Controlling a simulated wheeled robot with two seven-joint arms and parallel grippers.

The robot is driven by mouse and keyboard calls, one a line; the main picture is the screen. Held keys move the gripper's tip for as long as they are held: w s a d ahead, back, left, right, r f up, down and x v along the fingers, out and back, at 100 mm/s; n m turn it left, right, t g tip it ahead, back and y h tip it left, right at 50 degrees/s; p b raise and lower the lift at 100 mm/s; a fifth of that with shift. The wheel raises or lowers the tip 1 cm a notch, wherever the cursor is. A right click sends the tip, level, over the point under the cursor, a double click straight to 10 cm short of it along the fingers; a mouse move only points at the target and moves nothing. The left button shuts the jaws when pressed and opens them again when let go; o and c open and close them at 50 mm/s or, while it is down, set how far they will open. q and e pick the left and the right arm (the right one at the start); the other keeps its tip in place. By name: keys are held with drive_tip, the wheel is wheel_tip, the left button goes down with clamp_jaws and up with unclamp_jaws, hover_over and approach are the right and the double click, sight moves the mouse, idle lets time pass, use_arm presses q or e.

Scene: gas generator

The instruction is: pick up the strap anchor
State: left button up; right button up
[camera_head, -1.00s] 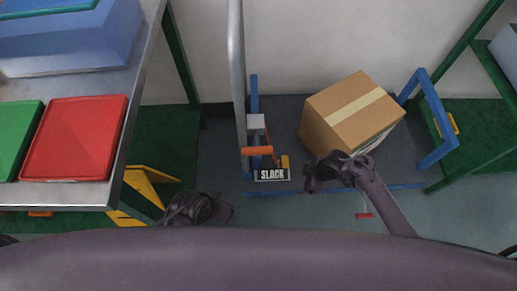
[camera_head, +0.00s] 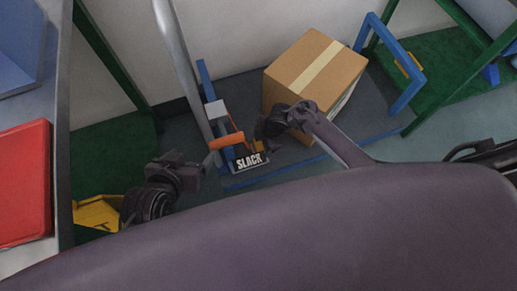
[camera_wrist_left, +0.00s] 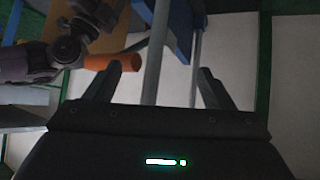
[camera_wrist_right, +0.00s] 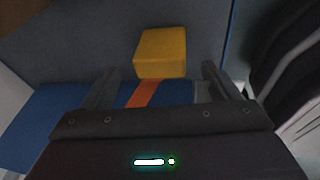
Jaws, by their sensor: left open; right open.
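A yellow block (camera_wrist_right: 162,52), which I take to be the strap anchor, lies just ahead of my right gripper's fingers, with an orange strap (camera_wrist_right: 145,93) at its near side. In the head view the yellow block (camera_head: 258,146) is partly hidden by my right gripper (camera_head: 264,136), beside the SLACK sign (camera_head: 248,162). My right gripper (camera_wrist_right: 162,82) is open and empty, its fingers either side of the block's line. My left gripper (camera_head: 198,170) is open near the metal pole. In the left wrist view the left fingers (camera_wrist_left: 160,80) have nothing held between them.
A cardboard box (camera_head: 315,75) stands behind my right gripper on the blue-framed cart (camera_head: 395,95). A metal pole (camera_head: 180,70) and an orange handle (camera_head: 226,141) stand between my grippers. A table with a red tray (camera_head: 25,180) is at the left.

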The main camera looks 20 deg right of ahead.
sight(261, 145)
drive_tip(key=shift+b+x, duration=0.4)
drive_tip(key=shift+x, duration=0.45)
drive_tip(key=c, duration=1.4)
use_arm(q)
drive_tip(key=w+d+r+t+h, duration=0.1)
drive_tip(key=w+r+t, duration=0.2)
drive_tip(key=r, duration=0.3)
drive_tip(key=shift+w+r+t, duration=0.15)
drive_tip(key=shift+w+t, duration=0.15)
drive_tip(key=shift+w, duration=0.4)
use_arm(e)
drive_tip(key=shift+r, duration=0.1)
